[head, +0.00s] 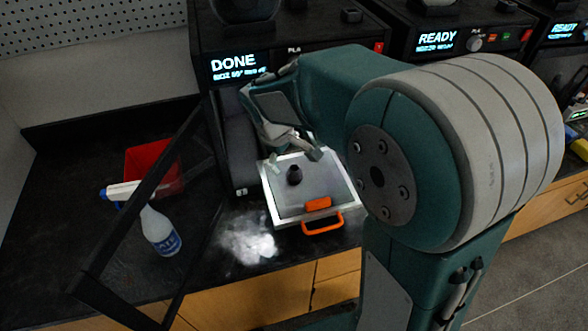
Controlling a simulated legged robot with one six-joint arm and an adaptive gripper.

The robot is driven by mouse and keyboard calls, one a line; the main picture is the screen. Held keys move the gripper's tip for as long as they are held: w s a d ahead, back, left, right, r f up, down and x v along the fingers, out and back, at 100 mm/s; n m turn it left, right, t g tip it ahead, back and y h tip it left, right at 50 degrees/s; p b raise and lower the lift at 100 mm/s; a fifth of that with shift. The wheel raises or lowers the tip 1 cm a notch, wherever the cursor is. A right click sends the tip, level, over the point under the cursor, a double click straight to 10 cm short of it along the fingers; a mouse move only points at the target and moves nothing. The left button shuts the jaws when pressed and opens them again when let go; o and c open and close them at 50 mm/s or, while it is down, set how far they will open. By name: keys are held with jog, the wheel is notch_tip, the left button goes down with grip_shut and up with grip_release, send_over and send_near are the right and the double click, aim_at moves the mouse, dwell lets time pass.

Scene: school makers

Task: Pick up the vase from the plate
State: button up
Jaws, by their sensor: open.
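The vase (294,175) is small, dark and rounded. It stands on the light grey plate (330,179), toward its left side. The plate has a pale rim and an orange handle (322,222) at its front edge. My gripper (298,150) is open just above and behind the vase, with its fingers pointing down toward the plate. It looks empty and apart from the vase. My arm covers the area to the right of the plate.
A printer reading DONE (234,64) stands behind the plate, its open door frame (140,200) jutting out at left. A spray bottle (160,228) and a red bin (152,166) stand at left. Another printer reading READY (436,38) is at back right.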

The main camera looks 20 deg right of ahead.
aim_at(292, 170)
jog(key=x, duration=0.8)
jog(key=shift+s+d+f, duration=0.15)
jog(key=shift+s, duration=0.1)
jog(key=c, duration=0.8)
